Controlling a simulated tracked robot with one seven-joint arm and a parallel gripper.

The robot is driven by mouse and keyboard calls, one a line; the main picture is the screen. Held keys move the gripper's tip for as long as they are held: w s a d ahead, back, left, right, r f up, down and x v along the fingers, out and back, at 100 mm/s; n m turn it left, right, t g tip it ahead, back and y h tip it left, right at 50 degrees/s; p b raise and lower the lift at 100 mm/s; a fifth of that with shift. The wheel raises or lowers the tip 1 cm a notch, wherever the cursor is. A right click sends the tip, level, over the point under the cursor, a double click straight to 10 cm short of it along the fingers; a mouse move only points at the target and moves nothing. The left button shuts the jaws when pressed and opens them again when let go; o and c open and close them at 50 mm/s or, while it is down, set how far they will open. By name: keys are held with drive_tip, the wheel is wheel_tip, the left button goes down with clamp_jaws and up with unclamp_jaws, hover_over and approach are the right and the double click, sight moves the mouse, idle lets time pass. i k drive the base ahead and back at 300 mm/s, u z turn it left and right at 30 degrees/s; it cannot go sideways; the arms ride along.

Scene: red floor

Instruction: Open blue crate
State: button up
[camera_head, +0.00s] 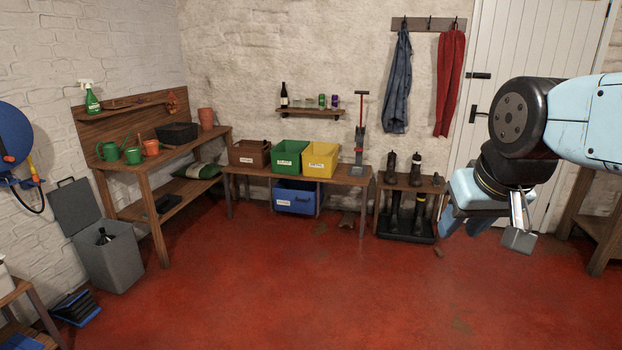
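The blue crate (295,202) sits on the low level under the middle wooden bench, with a white label on its front. The bench top partly hides its top, and I cannot tell whether it has a lid. My gripper (490,228) hangs at the right side of the view, in front of the white door. It is well to the right of the crate and apart from it. Its fingers are small and partly hidden by the wrist, so their opening is unclear. I see nothing held in it.
Brown (249,153), green (289,157) and yellow (321,160) crates stand on the bench (343,178) above. A boot rack (405,228) is right of it. A grey bin (113,258) with raised lid stands left. The red floor (300,290) in front is mostly clear.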

sight(290, 200)
drive_tip(key=z, duration=0.05)
drive_tip(key=i, duration=3.65)
drive_tip(key=u, duration=0.25)
